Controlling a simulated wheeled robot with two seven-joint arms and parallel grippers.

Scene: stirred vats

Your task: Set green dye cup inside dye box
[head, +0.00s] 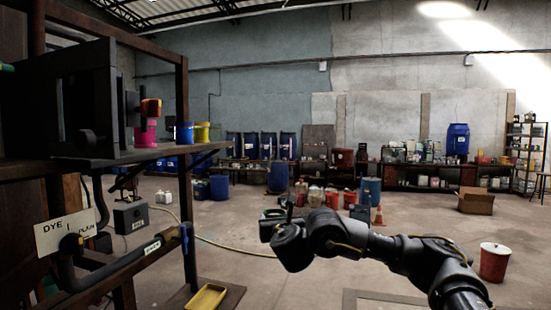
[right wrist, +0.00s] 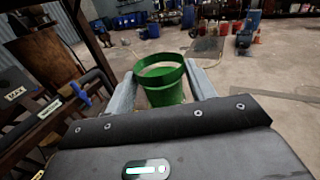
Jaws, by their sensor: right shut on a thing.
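The green dye cup (right wrist: 165,96) is upright and open at the top in the right wrist view. My right gripper (right wrist: 160,74) is shut on it, with one pale finger on each side. In the head view my right gripper (head: 275,214) is right of the wooden rack, out over the floor. I cannot pick out a dye box for sure in either view. My left gripper is not in view.
A wooden shelf (head: 165,152) at left bears a pink cup (head: 146,134), a blue cup (head: 184,133), a yellow cup (head: 202,132) and a dark machine (head: 85,95). A DYE sign (head: 65,231) and pipe with a blue handle hang below. A yellow tray (head: 207,297) sits low.

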